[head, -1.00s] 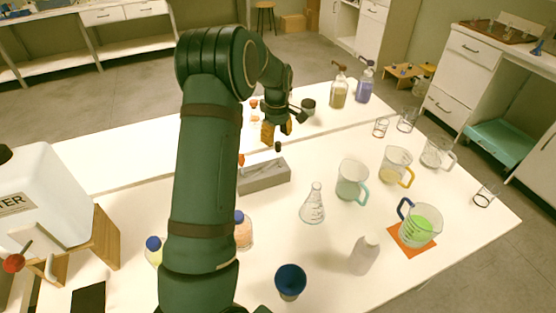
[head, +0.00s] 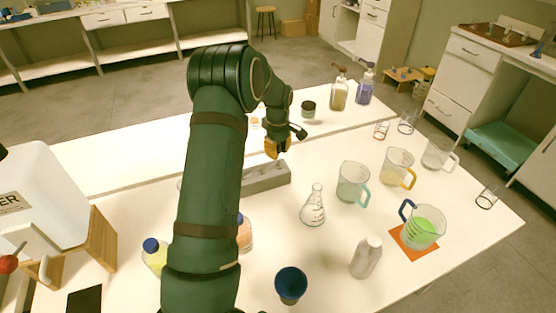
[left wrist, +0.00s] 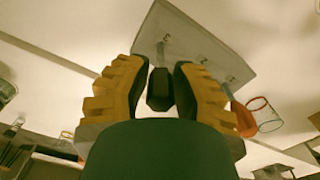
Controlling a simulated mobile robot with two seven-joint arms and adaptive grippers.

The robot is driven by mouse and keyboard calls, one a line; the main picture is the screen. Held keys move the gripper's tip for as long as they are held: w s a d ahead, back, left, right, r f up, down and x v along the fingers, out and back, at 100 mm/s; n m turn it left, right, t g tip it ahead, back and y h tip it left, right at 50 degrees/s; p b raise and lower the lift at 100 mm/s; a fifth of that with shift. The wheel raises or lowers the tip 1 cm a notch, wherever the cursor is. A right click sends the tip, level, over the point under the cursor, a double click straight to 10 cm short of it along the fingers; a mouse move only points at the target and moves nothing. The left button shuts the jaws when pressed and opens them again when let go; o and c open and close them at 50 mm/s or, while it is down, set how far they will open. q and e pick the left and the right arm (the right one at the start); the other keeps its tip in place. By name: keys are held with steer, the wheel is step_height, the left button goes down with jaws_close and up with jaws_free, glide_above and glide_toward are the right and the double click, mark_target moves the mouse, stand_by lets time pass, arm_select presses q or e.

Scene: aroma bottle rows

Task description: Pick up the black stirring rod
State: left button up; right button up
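The grey rack (head: 268,178) lies on the white table, partly behind my left arm; it also shows in the left wrist view (left wrist: 205,60). My left gripper (head: 278,148) has its yellow fingers pointing down just above the rack's back edge. In the left wrist view, the black end of the stirring rod (left wrist: 159,90) sits between the two fingers. The fingers stand apart on either side of it, with narrow gaps. The rest of the rod is hidden, and in the head view the fingers cover it. My right gripper is not in view.
A conical flask (head: 313,207), a teal-handled beaker (head: 352,183) and a yellow-handled one (head: 396,168) stand right of the rack. A blue cup (head: 290,283) and a white bottle (head: 365,258) are nearer. A dark jar (head: 308,109) stands behind the gripper.

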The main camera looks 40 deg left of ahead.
arm_select(q)
jaws_close()
steer(key=shift+r, duration=0.1)
step_height(320, 180, up, 10)
steer(key=shift+f+p, duration=0.1)
steer(key=shift+p, duration=1)
